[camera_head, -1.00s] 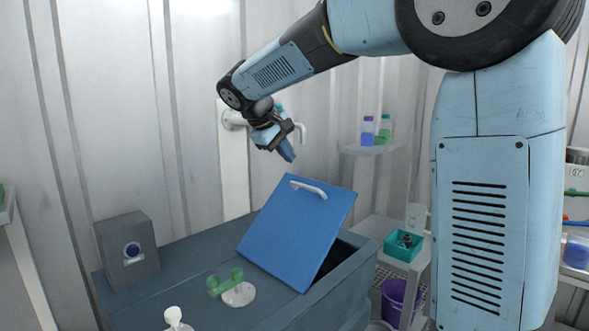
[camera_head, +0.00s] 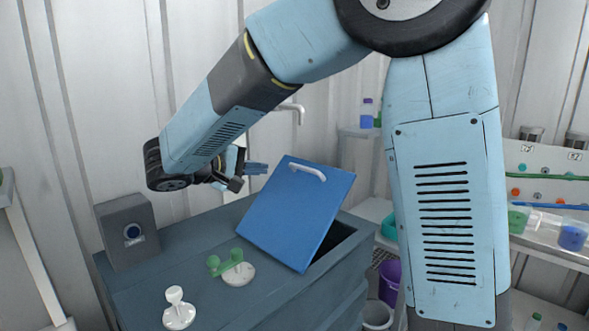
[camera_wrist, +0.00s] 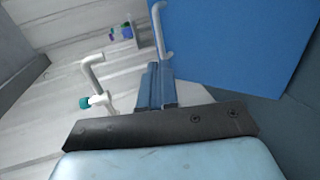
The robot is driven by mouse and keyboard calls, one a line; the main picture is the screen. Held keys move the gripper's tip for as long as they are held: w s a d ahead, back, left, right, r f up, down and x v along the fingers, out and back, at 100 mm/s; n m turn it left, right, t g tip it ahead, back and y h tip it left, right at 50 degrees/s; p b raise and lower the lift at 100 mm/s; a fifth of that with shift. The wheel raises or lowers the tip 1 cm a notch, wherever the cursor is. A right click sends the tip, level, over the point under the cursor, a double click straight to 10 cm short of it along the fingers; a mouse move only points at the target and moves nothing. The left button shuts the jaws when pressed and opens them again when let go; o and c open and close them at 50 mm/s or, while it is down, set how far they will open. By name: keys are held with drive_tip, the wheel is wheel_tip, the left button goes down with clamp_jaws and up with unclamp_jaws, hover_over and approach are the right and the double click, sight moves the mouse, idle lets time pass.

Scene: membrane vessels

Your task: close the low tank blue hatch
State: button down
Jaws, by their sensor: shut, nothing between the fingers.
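The blue hatch (camera_head: 296,212) of the low tank (camera_head: 190,290) stands tilted open, with a dark opening under its right edge. Its white handle (camera_head: 308,171) is near the top edge. My gripper (camera_head: 262,168) is shut and empty, just left of the hatch's upper left edge, fingers pointing right. In the wrist view, the gripper fingers (camera_wrist: 157,85) are together, with the blue hatch (camera_wrist: 235,45) to their right and the handle (camera_wrist: 160,30) just beyond their tips. I cannot tell whether the fingers touch the hatch.
On the tank top are a grey box with a round dial (camera_head: 128,233), a green two-knob valve (camera_head: 226,262) and a white fitting (camera_head: 178,308). A white pipe (camera_head: 292,108) juts from the back wall.

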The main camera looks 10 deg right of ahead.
approach(303, 169)
drive_tip(key=shift+t, duration=0.3)
drive_tip(key=x, duration=0.6)
drive_tip(key=shift+w+d+f, duration=0.1)
drive_tip(key=shift+d+f, duration=0.2)
drive_tip(key=shift+d, duration=0.05)
drive_tip(key=shift+w, duration=0.1)
